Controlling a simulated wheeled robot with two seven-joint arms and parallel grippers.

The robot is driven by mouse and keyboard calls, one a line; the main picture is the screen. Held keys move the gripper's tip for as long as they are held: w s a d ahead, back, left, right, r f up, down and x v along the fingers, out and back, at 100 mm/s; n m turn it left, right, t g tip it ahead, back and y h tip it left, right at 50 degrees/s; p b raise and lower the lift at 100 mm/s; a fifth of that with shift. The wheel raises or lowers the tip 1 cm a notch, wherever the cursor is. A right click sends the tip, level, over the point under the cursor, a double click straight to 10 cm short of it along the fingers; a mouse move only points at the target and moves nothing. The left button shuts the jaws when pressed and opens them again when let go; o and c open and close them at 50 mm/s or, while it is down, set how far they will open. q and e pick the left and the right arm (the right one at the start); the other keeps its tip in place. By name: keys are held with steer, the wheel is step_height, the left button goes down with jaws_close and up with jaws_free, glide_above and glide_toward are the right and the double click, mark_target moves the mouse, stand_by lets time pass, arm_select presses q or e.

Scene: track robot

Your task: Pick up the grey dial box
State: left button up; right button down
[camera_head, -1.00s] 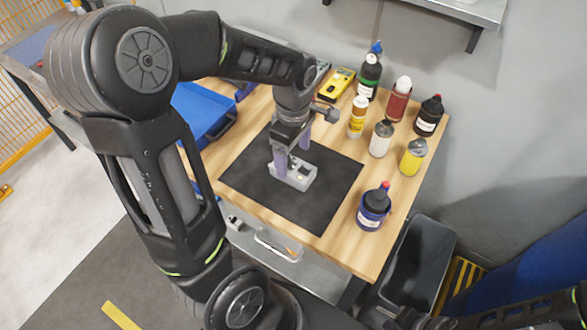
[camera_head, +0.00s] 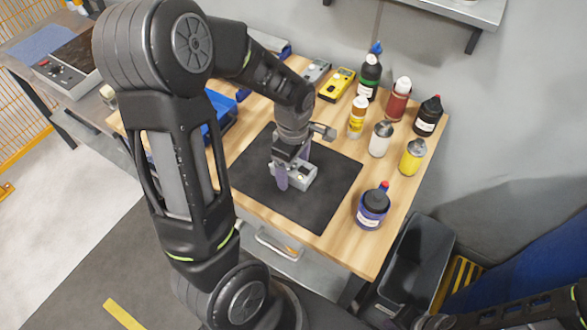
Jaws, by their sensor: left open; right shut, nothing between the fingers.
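The grey dial box (camera_head: 302,178) lies on the dark mat (camera_head: 328,207) on the wooden workbench, with a small pale spot on its top. My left gripper (camera_head: 293,174) points down over it, with its purple-grey fingers apart. One finger is in front of the box's near-left side; the other is on the far side and partly hidden. I cannot tell whether either finger touches the box. The gripper and wrist hide part of the box. My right gripper is not in view; only dark parts of my own show at the bottom right.
Several bottles stand at the bench's right, including a blue one (camera_head: 373,208) near the mat and a white one (camera_head: 380,139). A yellow meter (camera_head: 337,84) and a grey device (camera_head: 316,70) lie at the back. A blue tray (camera_head: 217,122) is left. A dark bin (camera_head: 415,262) stands right.

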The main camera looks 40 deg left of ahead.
mark_target(294, 166)
arm_select(q)
steer(key=shift+c, duration=0.4)
steer(key=c, duration=1.6)
steer(key=shift+w+r, duration=0.1)
steer(key=shift+r, duration=0.05)
steer(key=shift+c, duration=0.2)
step_height(294, 166, up, 10)
steer(key=shift+f+b, duration=0.1)
steer(key=shift+b, duration=0.35)
